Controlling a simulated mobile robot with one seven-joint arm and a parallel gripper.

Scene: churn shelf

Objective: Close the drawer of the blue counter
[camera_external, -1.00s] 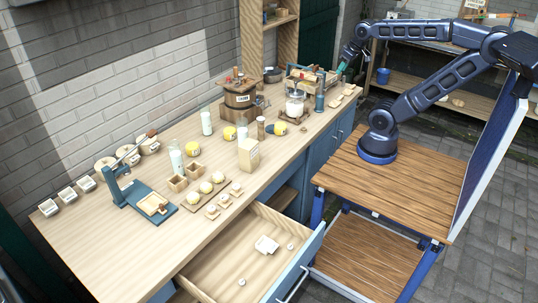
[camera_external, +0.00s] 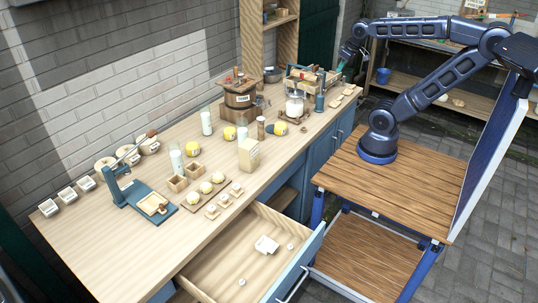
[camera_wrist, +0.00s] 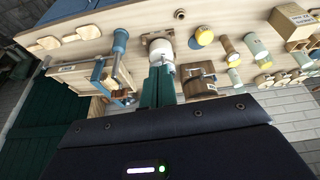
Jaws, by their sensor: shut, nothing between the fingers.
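The blue counter (camera_external: 325,155) has a wooden top and runs along the brick wall in the external view. Its drawer (camera_external: 230,272) stands pulled out at the near end, with a blue front and a metal handle (camera_external: 294,284). A white card and small round pieces lie in the drawer. My gripper (camera_external: 341,68) is at the far end of the counter, above the top and far from the drawer. In the wrist view, the green fingers of my gripper (camera_wrist: 158,88) are together and hold nothing. The drawer does not show in the wrist view.
My wooden base platform stands right of the counter, close to the drawer front.

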